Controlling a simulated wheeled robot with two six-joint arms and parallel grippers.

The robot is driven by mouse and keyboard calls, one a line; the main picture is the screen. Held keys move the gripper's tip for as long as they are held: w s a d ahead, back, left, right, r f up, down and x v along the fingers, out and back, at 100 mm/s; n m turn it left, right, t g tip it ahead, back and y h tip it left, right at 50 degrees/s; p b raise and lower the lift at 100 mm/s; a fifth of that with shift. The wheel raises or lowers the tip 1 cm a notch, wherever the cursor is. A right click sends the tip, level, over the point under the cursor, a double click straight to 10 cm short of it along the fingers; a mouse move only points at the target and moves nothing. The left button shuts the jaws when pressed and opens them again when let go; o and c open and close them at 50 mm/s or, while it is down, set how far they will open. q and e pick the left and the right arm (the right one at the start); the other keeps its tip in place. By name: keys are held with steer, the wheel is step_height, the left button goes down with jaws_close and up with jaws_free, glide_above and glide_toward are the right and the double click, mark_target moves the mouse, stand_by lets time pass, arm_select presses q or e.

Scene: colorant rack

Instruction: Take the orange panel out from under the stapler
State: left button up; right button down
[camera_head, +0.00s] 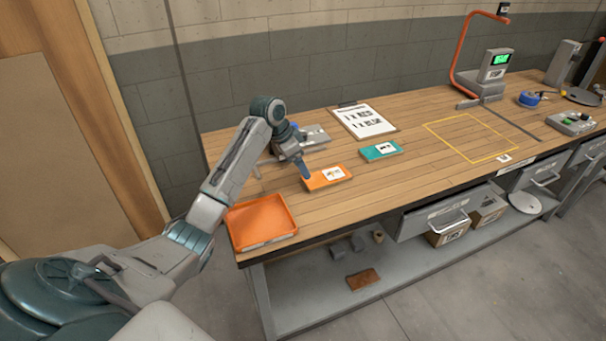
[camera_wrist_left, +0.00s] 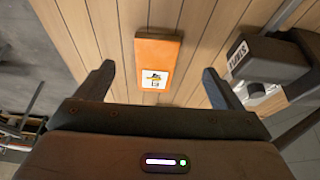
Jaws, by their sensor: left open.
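The orange panel (camera_head: 328,177) lies flat on the wooden bench and bears a white label. It also shows in the left wrist view (camera_wrist_left: 157,50), ahead of and between the fingers. The grey stapler (camera_head: 314,138) stands behind it, partly hidden by my arm; in the left wrist view it is a dark labelled device (camera_wrist_left: 268,62) at the right. The panel lies clear of it, with bare wood between them. My left gripper (camera_head: 305,172) is open and empty, pointing down near the panel's left end; its fingers (camera_wrist_left: 166,85) do not visibly touch the panel. My right gripper is out of view.
An orange tray (camera_head: 262,243) sits at the bench's left front corner. A teal panel (camera_head: 380,151) and a white clipboard sheet (camera_head: 364,121) lie to the right and behind. A yellow outlined area (camera_head: 472,138) is empty. Drawers (camera_head: 433,217) hang under the front edge.

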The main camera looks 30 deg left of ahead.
arm_select(q)
steer(key=v, duration=0.3)
steer(key=shift+d, duration=0.25)
steer(key=shift+s+f, duration=0.1)
steer(key=shift+f, duration=0.1)
